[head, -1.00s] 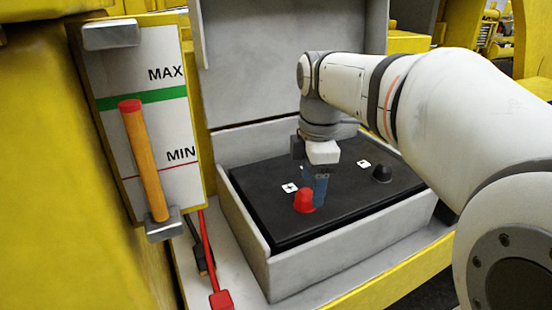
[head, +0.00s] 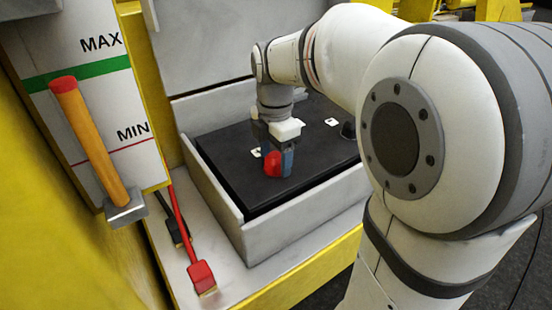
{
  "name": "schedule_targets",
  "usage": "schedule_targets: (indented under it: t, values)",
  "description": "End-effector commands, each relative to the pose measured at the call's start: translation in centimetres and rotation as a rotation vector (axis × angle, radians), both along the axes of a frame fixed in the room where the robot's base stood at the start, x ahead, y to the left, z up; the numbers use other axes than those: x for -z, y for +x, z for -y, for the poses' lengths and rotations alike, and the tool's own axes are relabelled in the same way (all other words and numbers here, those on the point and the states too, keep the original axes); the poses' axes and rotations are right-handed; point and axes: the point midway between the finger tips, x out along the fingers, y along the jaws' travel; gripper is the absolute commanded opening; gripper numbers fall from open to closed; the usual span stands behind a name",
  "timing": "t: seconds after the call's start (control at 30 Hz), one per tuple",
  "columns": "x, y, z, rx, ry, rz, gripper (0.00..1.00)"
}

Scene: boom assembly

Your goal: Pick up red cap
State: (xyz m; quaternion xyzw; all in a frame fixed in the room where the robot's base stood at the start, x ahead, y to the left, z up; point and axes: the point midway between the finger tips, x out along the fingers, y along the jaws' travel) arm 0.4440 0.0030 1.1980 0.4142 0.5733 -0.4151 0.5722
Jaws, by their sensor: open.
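The red cap (head: 271,164) is on the black top of the battery (head: 226,155), which sits inside an open grey box. My gripper (head: 281,160) points down at the cap, with its blue fingers low around or beside it. One finger shows on the right side of the cap, close to it. The other finger is mostly hidden behind the cap. The jaws are open, and I cannot tell whether they touch the cap.
The grey box wall (head: 262,238) surrounds the battery. A black cap (head: 348,131) is at the right, partly hidden by my arm. A red cable clamp (head: 202,277) and a black one (head: 181,234) lie left of the box. The MAX/MIN gauge (head: 88,110) stands at the left.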

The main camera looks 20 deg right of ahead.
Motion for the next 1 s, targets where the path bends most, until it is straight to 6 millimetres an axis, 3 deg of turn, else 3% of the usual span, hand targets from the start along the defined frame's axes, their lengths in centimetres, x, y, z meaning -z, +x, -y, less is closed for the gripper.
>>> schedule_targets:
  t: [0.17, 0.77, 1.0]
  values:
    - [0.0, 0.02, 0.03, 0.001, 0.0, 0.001, 0.64]
    - [-0.05, 0.03, 0.08, 0.002, 0.0, 0.002, 0.15]
    - [-0.23, 0.04, 0.09, 0.003, 0.0, 0.003, 0.15]
